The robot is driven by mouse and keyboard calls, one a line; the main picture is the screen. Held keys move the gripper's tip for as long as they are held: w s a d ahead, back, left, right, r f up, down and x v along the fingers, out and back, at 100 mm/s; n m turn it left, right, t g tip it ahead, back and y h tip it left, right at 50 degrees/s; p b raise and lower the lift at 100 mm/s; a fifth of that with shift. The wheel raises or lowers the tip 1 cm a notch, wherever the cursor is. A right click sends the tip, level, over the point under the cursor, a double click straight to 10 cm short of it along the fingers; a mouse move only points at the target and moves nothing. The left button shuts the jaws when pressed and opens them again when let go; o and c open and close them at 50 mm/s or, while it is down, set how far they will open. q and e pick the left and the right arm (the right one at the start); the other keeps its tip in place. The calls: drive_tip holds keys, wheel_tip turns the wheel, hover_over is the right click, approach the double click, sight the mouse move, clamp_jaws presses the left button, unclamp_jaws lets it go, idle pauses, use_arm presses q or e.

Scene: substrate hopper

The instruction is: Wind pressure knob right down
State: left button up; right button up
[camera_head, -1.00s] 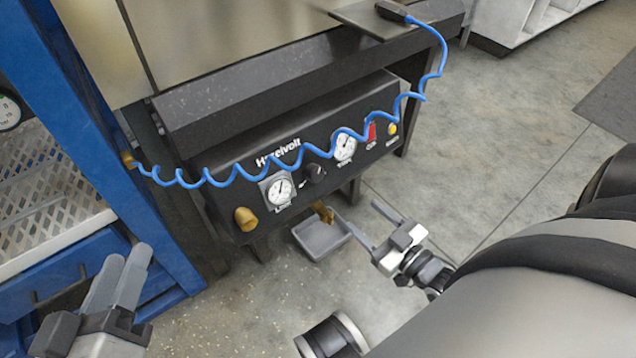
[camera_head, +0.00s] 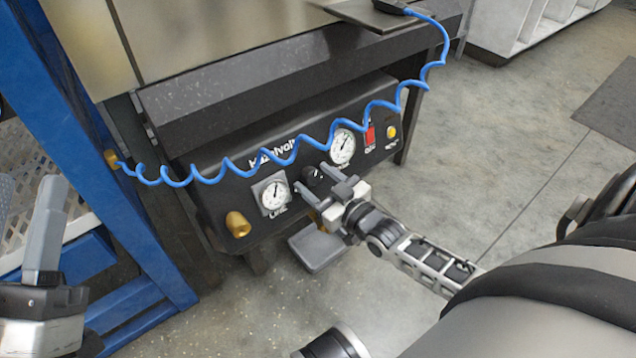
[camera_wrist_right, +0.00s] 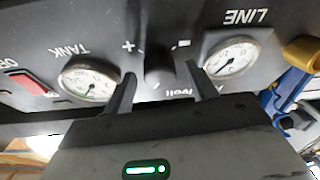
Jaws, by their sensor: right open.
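The black pressure knob (camera_head: 312,176) sits on the dark control panel (camera_head: 222,186) between the two gauges. My right gripper (camera_head: 316,183) is open in front of it, fingers pointing at the panel. In the right wrist view the knob (camera_wrist_right: 158,68) shows between and beyond the two open fingertips (camera_wrist_right: 165,85), with plus and minus marks beside it. Whether the fingers touch the knob, I cannot tell. The LINE gauge (camera_head: 271,195) is left of the knob and the TANK gauge (camera_head: 343,147) is right of it. My left gripper (camera_head: 48,225) is at the lower left, away from the panel.
A coiled blue hose (camera_head: 235,168) hangs across the panel's upper part. A brass fitting (camera_head: 238,224) sticks out at the panel's left end. A grey tray (camera_head: 318,250) lies below.

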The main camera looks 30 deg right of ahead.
drive_tip(key=c, duration=1)
